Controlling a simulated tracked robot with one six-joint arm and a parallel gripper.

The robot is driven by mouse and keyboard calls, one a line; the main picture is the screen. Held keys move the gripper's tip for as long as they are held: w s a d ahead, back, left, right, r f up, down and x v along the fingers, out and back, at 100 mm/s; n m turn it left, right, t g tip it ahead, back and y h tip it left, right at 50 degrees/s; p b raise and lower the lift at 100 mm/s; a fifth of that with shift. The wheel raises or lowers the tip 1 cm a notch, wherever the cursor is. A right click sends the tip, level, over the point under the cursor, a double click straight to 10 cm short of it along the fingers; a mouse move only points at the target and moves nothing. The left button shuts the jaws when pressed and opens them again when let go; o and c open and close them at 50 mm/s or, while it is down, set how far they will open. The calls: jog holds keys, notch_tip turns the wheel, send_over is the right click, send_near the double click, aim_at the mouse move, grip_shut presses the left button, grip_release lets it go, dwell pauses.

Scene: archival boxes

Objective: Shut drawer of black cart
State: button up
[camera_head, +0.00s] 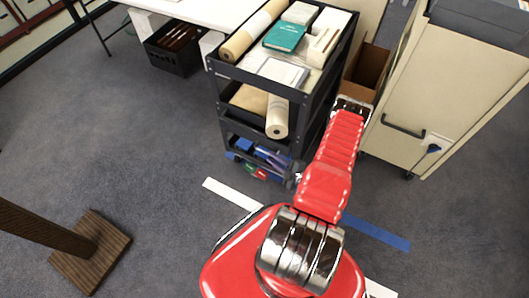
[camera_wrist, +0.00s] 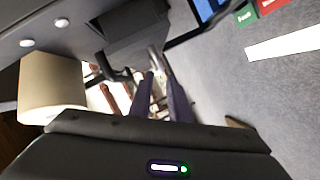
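The black cart (camera_head: 222,92) stands upright in the upper middle of the head view. Its lowest level (camera_head: 236,156) holds blue, green and red items, and its front sits low over the floor. I cannot make out clearly how far its drawer stands out. In the wrist view, a dark cart edge with pale round fasteners (camera_wrist: 100,20) runs across the upper left. My gripper (camera_wrist: 158,76) points at the dark parts of the cart, with its two dark fingers close together. Shiny detail shows between them, and I cannot tell whether they touch anything. My red arm hides the cart's lower right side.
A paper roll (camera_head: 277,118) juts from the middle shelf; books (camera_head: 286,37) and another roll lie on top. A cream cabinet (camera_head: 440,85) and a cardboard box (camera_head: 367,72) stand at right. A wooden post base (camera_head: 98,250) stands at lower left. Carpet (camera_head: 130,150) is clear left of the cart.

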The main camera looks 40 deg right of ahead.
aim_at(264, 151)
jog(key=shift+x, duration=3.25)
jog(key=shift+c, duration=0.2)
grip_shut()
